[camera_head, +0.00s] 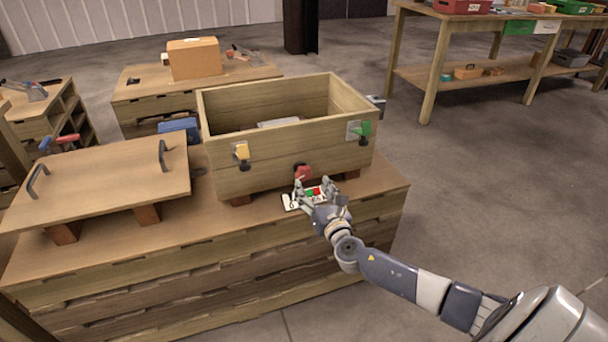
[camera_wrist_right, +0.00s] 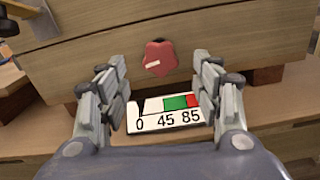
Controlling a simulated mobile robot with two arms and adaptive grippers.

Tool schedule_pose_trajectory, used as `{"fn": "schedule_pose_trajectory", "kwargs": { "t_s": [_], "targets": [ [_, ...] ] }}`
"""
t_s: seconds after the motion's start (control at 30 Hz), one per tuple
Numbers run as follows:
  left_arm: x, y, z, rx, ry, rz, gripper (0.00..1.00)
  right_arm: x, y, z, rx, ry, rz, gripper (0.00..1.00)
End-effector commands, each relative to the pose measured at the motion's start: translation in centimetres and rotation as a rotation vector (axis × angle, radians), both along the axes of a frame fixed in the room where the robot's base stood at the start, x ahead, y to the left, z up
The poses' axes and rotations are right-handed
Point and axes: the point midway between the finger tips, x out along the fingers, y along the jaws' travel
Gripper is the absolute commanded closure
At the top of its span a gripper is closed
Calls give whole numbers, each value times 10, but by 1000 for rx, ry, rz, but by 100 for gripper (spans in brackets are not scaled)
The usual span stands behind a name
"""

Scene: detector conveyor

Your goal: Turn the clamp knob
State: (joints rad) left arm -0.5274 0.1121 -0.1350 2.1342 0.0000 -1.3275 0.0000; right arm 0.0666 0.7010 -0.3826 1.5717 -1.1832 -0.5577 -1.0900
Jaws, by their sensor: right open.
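The red clamp knob (camera_head: 302,171) sits low on the front wall of the wooden box (camera_head: 225,176). In the right wrist view the red knob (camera_wrist_right: 159,57) shows a short white mark on its face. My right gripper (camera_head: 314,184) is in front of the knob, just below it in the head view. In the right wrist view my right gripper (camera_wrist_right: 165,84) is open, its fingers apart on either side, with the knob beyond and between them. A gauge plate (camera_wrist_right: 170,115) with 0, 45 and 85 and white, green and red zones lies below the knob. My left gripper is not in view.
A yellow latch (camera_head: 242,152) and a green latch (camera_head: 361,130) are on the box front. A wooden lid (camera_head: 100,185) with two dark handles rests on blocks at the left of the bench. The floor (camera_head: 480,190) at right is clear.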

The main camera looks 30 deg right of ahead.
Motion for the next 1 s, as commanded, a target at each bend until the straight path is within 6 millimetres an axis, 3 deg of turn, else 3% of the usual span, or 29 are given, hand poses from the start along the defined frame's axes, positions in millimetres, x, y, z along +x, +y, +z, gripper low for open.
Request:
{"fn": "schedule_pose_trajectory", "kwargs": {
  "t_s": [0.2,0.4,0.87,1.0],
  "targets": [
    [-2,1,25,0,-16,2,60,40,-9,-1,2,-2,-1,40],
    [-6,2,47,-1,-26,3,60,64,-15,-1,4,-1,0,40],
    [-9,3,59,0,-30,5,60,74,-17,0,4,1,1,40],
    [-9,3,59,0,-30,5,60,74,-17,-1,4,1,1,70]
  ]
}}
